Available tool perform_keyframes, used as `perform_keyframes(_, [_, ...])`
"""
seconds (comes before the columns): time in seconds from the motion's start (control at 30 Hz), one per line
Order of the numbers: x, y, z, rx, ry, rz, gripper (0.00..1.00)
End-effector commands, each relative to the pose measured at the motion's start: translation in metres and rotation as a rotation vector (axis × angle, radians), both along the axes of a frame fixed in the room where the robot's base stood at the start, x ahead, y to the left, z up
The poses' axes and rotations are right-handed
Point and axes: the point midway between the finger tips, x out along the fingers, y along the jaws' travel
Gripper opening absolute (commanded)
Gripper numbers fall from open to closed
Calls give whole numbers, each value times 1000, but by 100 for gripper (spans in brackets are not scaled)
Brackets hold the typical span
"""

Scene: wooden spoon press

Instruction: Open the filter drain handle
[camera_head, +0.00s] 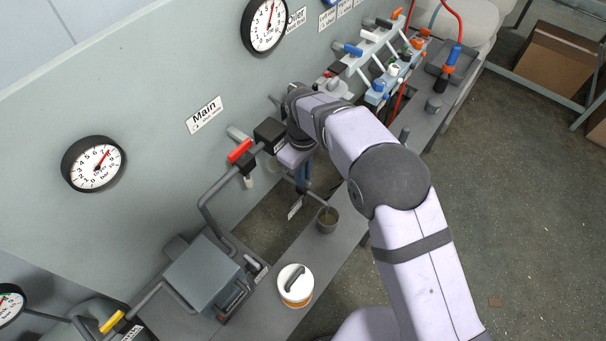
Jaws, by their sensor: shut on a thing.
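My gripper (300,165) is beside the panel, left of the picture's middle, at the end of my arm reaching in from the lower right. It is shut on a small blue handle (304,176), part of which shows just below the gripper body. A pipe and a small white label, too small to read, are just below it, so I take this to be the filter drain handle. The fingertips and the top of the handle are mostly hidden by my wrist. The exact angle of the handle is hard to tell.
A red valve handle (239,150) is close on the left, under the "Main" label (204,115). A white-lidded jar (295,285) stands on the ledge. A manifold with coloured handles (385,62) is at the upper right.

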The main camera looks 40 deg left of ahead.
Motion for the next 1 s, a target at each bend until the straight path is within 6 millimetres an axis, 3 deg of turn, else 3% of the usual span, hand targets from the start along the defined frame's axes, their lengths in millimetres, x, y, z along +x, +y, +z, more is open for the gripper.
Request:
perform_keyframes(0.57, [1, 2, 2, 5, -3, 44, 0])
perform_keyframes(0.6, [1, 2, 2, 5, -3, 44, 15])
perform_keyframes(0.67, [1, 2, 2, 5, -3, 44, 29])
perform_keyframes(1.0, [0, 1, 2, 2, -1, 42, 29])
